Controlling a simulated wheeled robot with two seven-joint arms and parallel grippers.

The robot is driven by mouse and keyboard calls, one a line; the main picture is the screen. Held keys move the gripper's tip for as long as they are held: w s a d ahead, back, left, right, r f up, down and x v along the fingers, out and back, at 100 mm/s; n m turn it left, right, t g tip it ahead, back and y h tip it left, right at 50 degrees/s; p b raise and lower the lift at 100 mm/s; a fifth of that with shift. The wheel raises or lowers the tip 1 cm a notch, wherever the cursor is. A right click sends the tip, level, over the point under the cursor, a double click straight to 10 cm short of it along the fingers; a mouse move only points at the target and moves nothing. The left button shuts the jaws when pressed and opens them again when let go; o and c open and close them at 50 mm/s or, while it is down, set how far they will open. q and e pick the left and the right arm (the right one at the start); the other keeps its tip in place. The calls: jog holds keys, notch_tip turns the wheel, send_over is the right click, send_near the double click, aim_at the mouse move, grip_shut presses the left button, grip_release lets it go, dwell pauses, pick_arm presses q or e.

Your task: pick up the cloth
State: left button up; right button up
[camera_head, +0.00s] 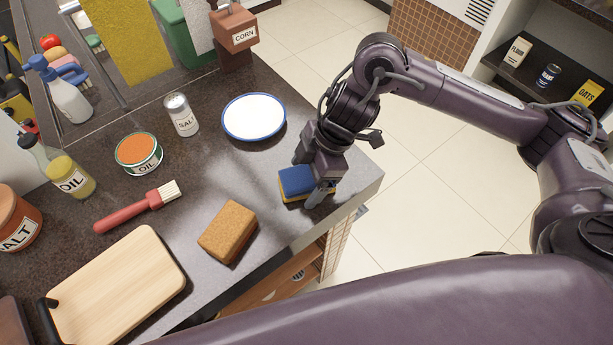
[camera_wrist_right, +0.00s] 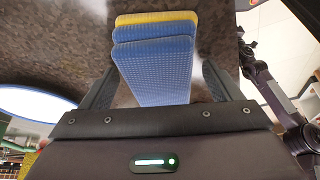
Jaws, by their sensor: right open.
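A folded blue cloth with a yellow layer (camera_head: 294,181) lies on the dark counter near its right corner. It also shows in the right wrist view (camera_wrist_right: 155,65) as a thick, textured block. My right gripper (camera_head: 314,188) points down over the cloth and hides part of it. In the right wrist view its open fingers (camera_wrist_right: 158,80) stand on either side of the cloth, with gaps visible at both sides. My left gripper is out of view.
A brown sponge (camera_head: 228,232) lies near the counter's front edge. A blue-rimmed white plate (camera_head: 254,117) lies behind the cloth. A salt shaker (camera_head: 182,116), a red brush (camera_head: 137,206) and a wooden board (camera_head: 120,290) are further left. The counter edge is close on the right.

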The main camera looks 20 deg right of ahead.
aim_at(306, 174)
jog(key=c, duration=1.2)
jog(key=shift+o, duration=0.2)
jog(key=shift+r, duration=0.1)
jog(key=shift+r, duration=0.2)
notch_tip(306, 174, up, 20)
jog(key=p, duration=0.3)
jog(key=shift+p, duration=0.3)
jog(key=o, duration=0.4)
jog(key=shift+c, duration=1.2)
